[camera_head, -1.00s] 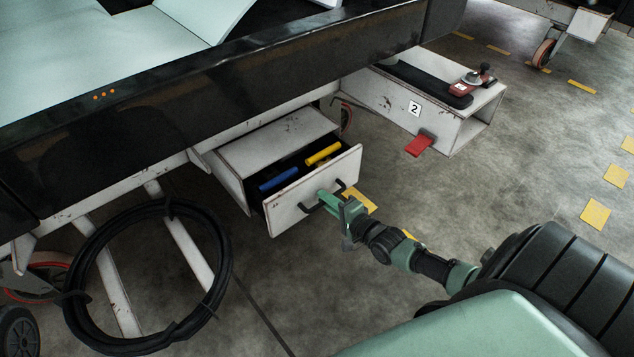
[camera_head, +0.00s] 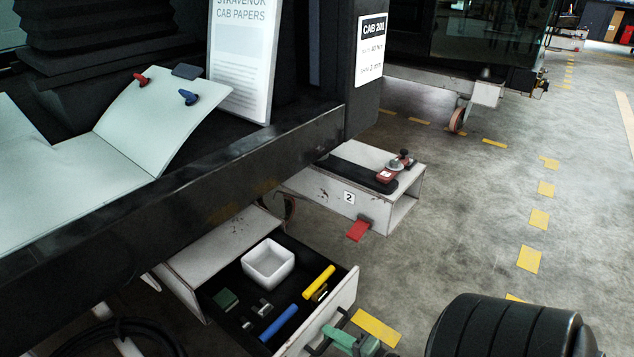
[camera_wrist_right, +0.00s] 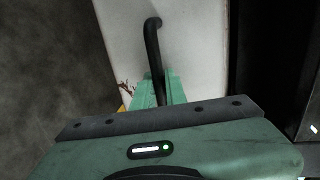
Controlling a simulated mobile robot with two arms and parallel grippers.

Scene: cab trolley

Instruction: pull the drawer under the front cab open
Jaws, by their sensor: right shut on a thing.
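The drawer (camera_head: 236,316) under the front cab stands well out of its white housing (camera_head: 222,245), its inside exposed. In it are a white square bin (camera_head: 268,264), a yellow cylinder (camera_head: 318,282), a blue cylinder (camera_head: 279,322), a green block (camera_head: 225,299) and small metal pieces. My right gripper (camera_head: 345,338) is at the drawer's front, at the bottom edge of the head view. In the right wrist view its green fingers (camera_wrist_right: 158,92) are shut on the black bar handle (camera_wrist_right: 152,45) of the white drawer front (camera_wrist_right: 190,50). My left gripper is not in view.
A white box marked 2 (camera_head: 395,208) with a red pedal (camera_head: 359,230) stands right of the drawer. The dark cab edge (camera_head: 200,200) overhangs the housing. A coiled black hose (camera_head: 120,335) lies at lower left. The floor right of the drawer is clear.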

